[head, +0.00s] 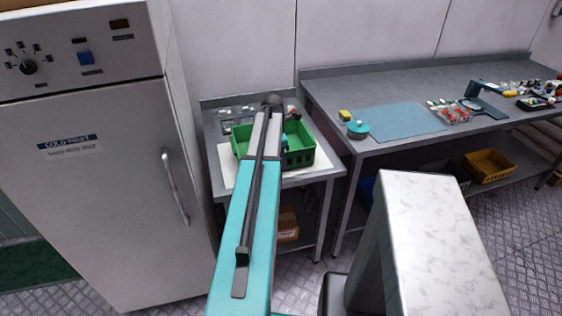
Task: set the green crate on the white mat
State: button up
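The green crate (302,157) is over the white mat (227,168) on the small metal table between the cabinet and the long bench. Its bottom edge lies within the mat's outline, and it looks level. I cannot tell whether it rests on the mat or hangs just above it. My arm reaches across the middle of the crate and hides much of it. A small teal part shows inside the crate beside the arm. My gripper's fingers are hidden by my arm, so its hold on the crate does not show.
A grey cold cabinet (100,160) stands close on the left. The long bench (400,86) at right holds a blue mat (398,122), a yellow block (345,115), a teal round item (358,129) and a punnet tray (455,117). A yellow crate (488,166) sits on its lower shelf.

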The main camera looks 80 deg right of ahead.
jog(key=shift+r, duration=0.2)
jog(key=shift+w+a+r+b, duration=0.1)
jog(key=shift+w+r+b, duration=0.15)
jog(key=shift+r, duration=1.7)
jog(key=shift+w+a+r+b, duration=0.15)
jog(key=shift+r+b, duration=0.25)
jog(key=shift+r, duration=1.6)
jog(key=shift+w+r+b, duration=0.2)
jog(key=shift+r+b, duration=0.1)
jog(key=shift+r, duration=1.65)
jog(key=shift+s, duration=0.1)
